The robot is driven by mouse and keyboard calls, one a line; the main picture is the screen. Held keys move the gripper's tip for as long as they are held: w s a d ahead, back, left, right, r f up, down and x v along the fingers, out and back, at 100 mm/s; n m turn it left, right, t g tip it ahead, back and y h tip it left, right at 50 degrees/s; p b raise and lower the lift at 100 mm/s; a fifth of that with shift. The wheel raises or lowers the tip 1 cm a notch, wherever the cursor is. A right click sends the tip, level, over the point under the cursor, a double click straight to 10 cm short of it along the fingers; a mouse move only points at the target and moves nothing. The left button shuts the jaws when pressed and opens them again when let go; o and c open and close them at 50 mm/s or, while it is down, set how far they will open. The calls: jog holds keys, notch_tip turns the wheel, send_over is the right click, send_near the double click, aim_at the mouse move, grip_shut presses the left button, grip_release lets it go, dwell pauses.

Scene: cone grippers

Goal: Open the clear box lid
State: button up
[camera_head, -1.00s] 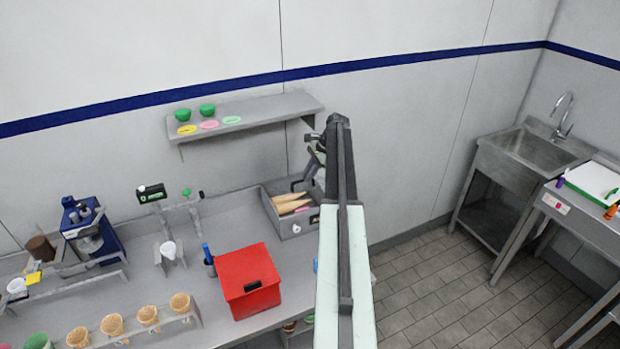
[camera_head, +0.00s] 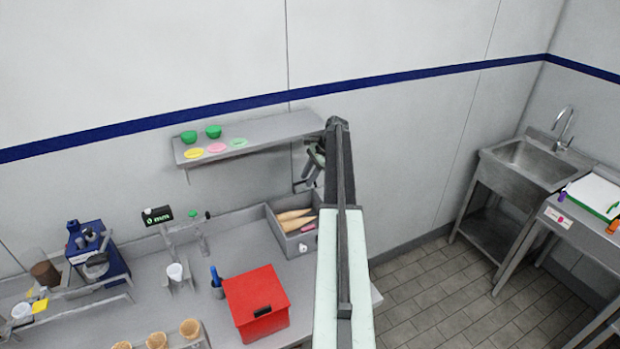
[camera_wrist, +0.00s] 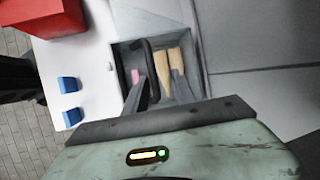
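A grey box (camera_head: 283,250) holding tan cones (camera_head: 292,222) stands at the back right end of the counter. It also shows in the wrist view (camera_wrist: 197,60), with cones (camera_wrist: 177,75) and a small pink item (camera_wrist: 135,76) inside. No clear lid can be told apart; a see-through cover over this box may be too faint to see. My gripper (camera_head: 309,178) hangs above and behind the box in the head view, in front of the wall. In the wrist view its dark fingers (camera_wrist: 148,85) appear over the box. Whether they touch anything, or how wide they are apart, is unclear.
A red lidded box (camera_head: 256,300) stands left of the grey box. A shelf (camera_head: 255,135) with green bowls (camera_head: 188,137) is on the wall above. A scale display (camera_head: 157,215) and cup holders stand further left. Two blue items (camera_wrist: 68,84) show in the wrist view.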

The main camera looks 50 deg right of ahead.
jog(key=shift+w+f, duration=0.1)
jog(key=shift+s+r, duration=0.2)
jog(key=shift+s, duration=0.05)
jog(key=shift+f, duration=0.1)
jog(key=p+v, duration=0.4)
jog(key=shift+w+a, duration=0.15)
jog(key=s+d+b, duration=0.1)
jog(key=s+d, duration=0.7)
jog(key=shift+s+f, duration=0.4)
